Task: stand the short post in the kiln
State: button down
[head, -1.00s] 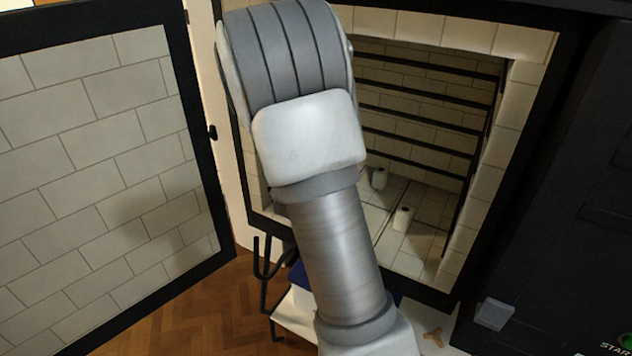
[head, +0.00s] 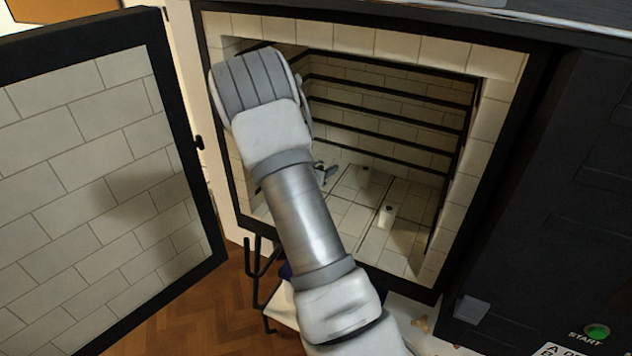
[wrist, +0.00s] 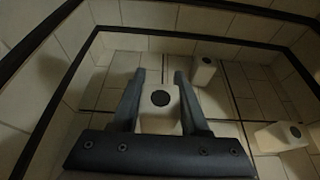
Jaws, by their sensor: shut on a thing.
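A pale post with a dark round hole in its top (wrist: 160,122) is between the two fingers of my gripper (wrist: 160,80) in the wrist view, and the fingers are shut on it. In the head view my gripper (head: 324,172) shows only in part past my arm, inside the open kiln (head: 352,212), low over its floor at the left. The held post is not clear there. I cannot tell whether its base touches the floor.
Two other pale posts stand on the kiln floor: one nearer the front right (head: 387,216), one farther back (head: 364,173). The wrist view shows them right of my gripper. Dark rods line the kiln walls. The open kiln door (head: 90,170) stands left.

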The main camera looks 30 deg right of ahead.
jog(key=shift+w+a+f, duration=0.85)
jog(key=shift+w+a, duration=0.05)
jog(key=shift+w, duration=0.05)
jog(key=shift+f, duration=1.9)
jog(key=shift+f+b, duration=0.2)
jog(key=shift+b, duration=0.2)
jog(key=shift+c, duration=2)
grip_release()
